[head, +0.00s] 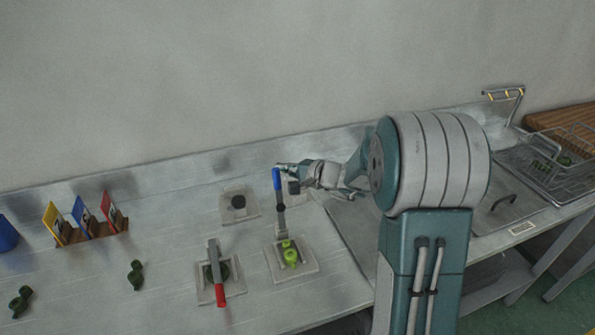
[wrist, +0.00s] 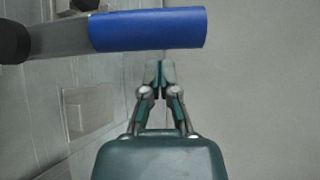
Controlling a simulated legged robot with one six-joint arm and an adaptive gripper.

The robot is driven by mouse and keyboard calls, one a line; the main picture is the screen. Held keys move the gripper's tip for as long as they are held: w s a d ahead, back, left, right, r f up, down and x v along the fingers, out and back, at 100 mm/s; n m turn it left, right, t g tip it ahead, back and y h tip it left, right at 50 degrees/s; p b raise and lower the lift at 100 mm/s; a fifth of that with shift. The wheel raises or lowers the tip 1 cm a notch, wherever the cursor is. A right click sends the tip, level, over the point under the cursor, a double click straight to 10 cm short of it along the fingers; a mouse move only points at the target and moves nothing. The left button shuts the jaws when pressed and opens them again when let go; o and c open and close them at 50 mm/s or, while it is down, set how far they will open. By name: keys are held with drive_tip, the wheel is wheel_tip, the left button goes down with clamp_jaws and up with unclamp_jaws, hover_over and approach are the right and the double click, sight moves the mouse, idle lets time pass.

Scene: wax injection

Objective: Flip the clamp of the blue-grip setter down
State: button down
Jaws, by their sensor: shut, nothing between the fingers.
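The blue-grip setter (head: 281,215) stands on a pale square plate, its clamp lever raised upright with the blue grip (head: 276,179) at the top. A bright green piece (head: 290,254) sits at its base. My gripper (head: 281,168) is at the height of the blue grip, close to its upper end. In the wrist view the blue grip (wrist: 148,30) lies across the top, just beyond my gripper's fingertips (wrist: 160,68). The fingers are together and empty. A small gap shows there; I cannot tell from the head view whether they touch.
A red-grip setter (head: 213,260) stands to the left, its red grip low at the front. Dark green pieces (head: 135,275) and a rack of coloured cards (head: 86,224) are farther left. A sink and wire basket (head: 555,160) are right.

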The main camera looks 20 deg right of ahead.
drive_tip(key=s, duration=0.1)
drive_tip(key=s+a+r, duration=0.1)
drive_tip(key=s, duration=0.1)
drive_tip(key=shift+s+a, duration=0.1)
drive_tip(key=shift+a, duration=0.1)
drive_tip(key=shift+d, duration=0.15)
